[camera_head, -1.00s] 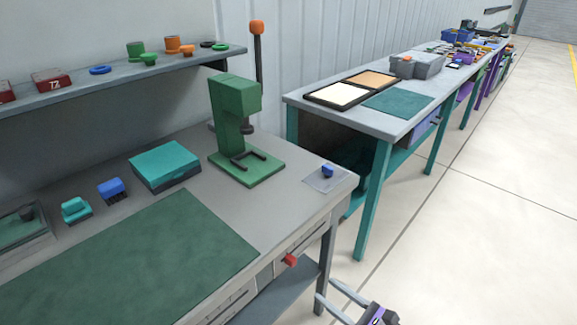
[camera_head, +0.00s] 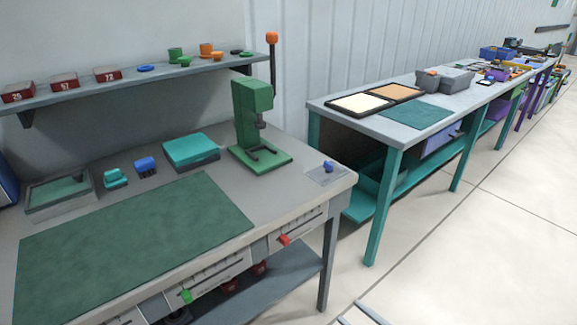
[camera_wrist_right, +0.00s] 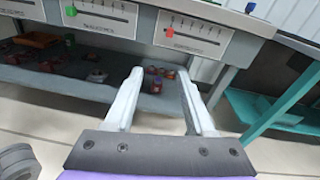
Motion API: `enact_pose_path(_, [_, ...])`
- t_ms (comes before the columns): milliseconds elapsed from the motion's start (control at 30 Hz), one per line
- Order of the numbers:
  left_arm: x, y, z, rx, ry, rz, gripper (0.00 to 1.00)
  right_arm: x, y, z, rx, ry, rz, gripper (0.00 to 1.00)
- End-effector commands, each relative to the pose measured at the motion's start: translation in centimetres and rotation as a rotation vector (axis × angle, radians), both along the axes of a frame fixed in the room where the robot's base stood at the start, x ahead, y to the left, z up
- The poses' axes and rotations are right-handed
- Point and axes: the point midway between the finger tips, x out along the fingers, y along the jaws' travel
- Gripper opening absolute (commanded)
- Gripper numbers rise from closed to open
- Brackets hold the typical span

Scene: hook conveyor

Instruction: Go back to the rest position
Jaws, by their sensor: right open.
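My right gripper shows in the head view only as two pale fingertips (camera_head: 358,314) at the bottom edge. In the right wrist view the gripper (camera_wrist_right: 160,78) is open, its two fingers apart with nothing held between them. It is in front of the grey workbench (camera_head: 330,184), apart from it, below the level of the drawer front and facing the lower shelf (camera_wrist_right: 60,82). My left gripper is not in view.
On the bench are a green press (camera_head: 252,125), a teal box (camera_head: 190,151) and a green mat (camera_head: 130,240). The drawer front has a red slider knob (camera_head: 284,239) and a green one (camera_head: 187,296). A teal-legged table (camera_head: 385,200) stands right. The floor (camera_head: 470,255) is clear.

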Motion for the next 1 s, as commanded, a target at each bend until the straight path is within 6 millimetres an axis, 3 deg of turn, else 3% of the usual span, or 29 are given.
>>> enact_pose_path(33, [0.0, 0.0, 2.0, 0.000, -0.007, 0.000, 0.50, -0.6, 1.1, 1.7, -0.094, -0.013, 0.034, 0.55])
enact_pose_path(167, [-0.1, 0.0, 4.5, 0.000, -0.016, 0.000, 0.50, -2.1, 3.0, 2.7, -0.385, -0.057, 0.136, 0.55])
enact_pose_path(367, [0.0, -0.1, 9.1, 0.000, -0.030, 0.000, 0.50, -5.9, 4.6, 4.9, -0.939, -0.187, 0.399, 0.55])
enact_pose_path(467, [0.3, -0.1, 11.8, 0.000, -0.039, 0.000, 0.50, -8.4, 4.1, 6.6, -1.266, -0.295, 0.598, 0.55])
enact_pose_path(700, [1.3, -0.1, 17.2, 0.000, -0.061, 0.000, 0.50, -12.6, 0.2, 11.9, -1.906, -0.576, 1.104, 0.55])
enact_pose_path(833, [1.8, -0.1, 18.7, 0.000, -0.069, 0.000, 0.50, -13.5, -1.5, 13.9, -2.085, -0.668, 1.286, 0.55])
enact_pose_path(1000, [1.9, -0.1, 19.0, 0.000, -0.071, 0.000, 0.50, -13.8, -2.4, 14.6, -2.163, -0.707, 1.373, 0.55])
